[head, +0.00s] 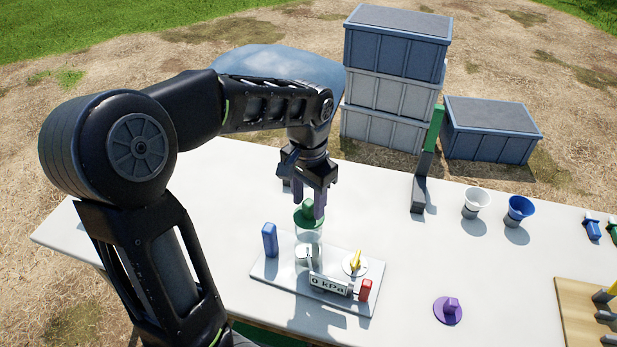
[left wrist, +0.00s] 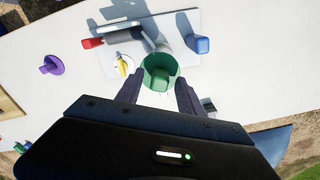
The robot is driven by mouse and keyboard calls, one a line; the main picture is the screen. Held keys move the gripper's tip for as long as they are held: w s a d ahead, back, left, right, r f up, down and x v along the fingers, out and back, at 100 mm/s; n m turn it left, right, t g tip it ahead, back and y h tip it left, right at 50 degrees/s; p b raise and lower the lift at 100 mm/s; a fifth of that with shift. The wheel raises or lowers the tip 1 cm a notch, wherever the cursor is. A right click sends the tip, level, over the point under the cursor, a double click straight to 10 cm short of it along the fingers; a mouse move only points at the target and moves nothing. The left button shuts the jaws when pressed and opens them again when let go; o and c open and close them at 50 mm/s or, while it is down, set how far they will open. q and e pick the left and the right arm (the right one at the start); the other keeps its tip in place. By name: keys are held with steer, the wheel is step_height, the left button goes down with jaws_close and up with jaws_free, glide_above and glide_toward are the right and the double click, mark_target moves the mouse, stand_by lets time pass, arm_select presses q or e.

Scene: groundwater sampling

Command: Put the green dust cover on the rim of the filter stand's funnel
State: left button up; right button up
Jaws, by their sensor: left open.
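The green dust cover (head: 306,214) is at the top of the clear funnel (head: 309,236) on the filter stand (head: 284,282). It appears to rest on the rim; whether it lies fully flat I cannot tell. In the left wrist view the cover (left wrist: 160,71) is round with a raised grip and hides most of the funnel. My left gripper (head: 318,205) is open just above and beside the cover, pointing down. In the left wrist view its fingertips (left wrist: 160,92) are spread on either side of the cover's near edge. My right gripper is in neither view.
The stand carries a blue block (head: 269,240), a yellow valve handle (head: 355,260), a 0 kPa display (head: 329,284) and a red block (head: 365,290). A purple knobbed disc (head: 448,310), a white cup (head: 476,201) and a blue cup (head: 519,209) stand to the right.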

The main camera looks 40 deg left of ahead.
mark_target(308, 203)
arm_select(q)
step_height(308, 203, up, 11)
stand_by(0.3)
stand_by(0.9)
